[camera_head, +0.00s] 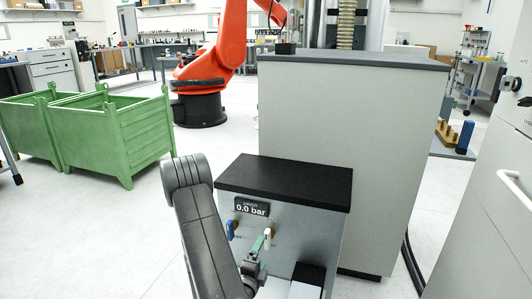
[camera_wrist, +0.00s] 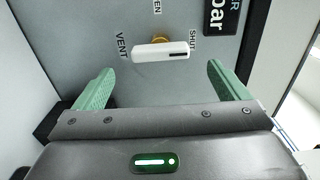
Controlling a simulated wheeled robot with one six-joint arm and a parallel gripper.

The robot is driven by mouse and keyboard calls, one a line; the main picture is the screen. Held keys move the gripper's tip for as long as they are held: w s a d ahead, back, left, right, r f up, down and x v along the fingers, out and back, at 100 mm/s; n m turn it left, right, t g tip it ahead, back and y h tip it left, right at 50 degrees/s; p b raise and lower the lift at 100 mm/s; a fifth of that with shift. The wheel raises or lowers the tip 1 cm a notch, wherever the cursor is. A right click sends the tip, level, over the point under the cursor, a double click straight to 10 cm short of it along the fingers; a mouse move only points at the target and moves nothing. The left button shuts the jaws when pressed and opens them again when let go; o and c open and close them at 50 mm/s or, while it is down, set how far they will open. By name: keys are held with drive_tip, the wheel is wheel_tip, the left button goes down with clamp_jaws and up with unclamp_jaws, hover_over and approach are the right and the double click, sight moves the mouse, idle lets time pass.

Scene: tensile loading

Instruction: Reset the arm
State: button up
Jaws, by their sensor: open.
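My gripper (camera_wrist: 160,72) is open, with its two green fingers spread wide apart. A white valve handle (camera_wrist: 160,51) on a brass stem is on the grey panel just ahead of the fingertips, touching neither. The handle lies crosswise in the wrist view, its dark-marked end toward the SHUT label and its other end toward VENT. In the head view, my gripper (camera_head: 258,246) is low in front of the pressure box (camera_head: 310,235), close to the white handle (camera_head: 268,237). Part of the gripper is hidden by my arm there.
A display (camera_head: 251,208) on the box reads 0.0 bar, with a blue handle (camera_head: 231,229) below it. A tall grey cabinet (camera_head: 345,150) stands behind the box. Green crates (camera_head: 115,135) and an orange robot arm (camera_head: 225,50) are farther back.

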sight(266, 242)
drive_tip(key=b+x, duration=0.1)
drive_tip(key=x, duration=0.7)
drive_tip(key=shift+s, duration=0.1)
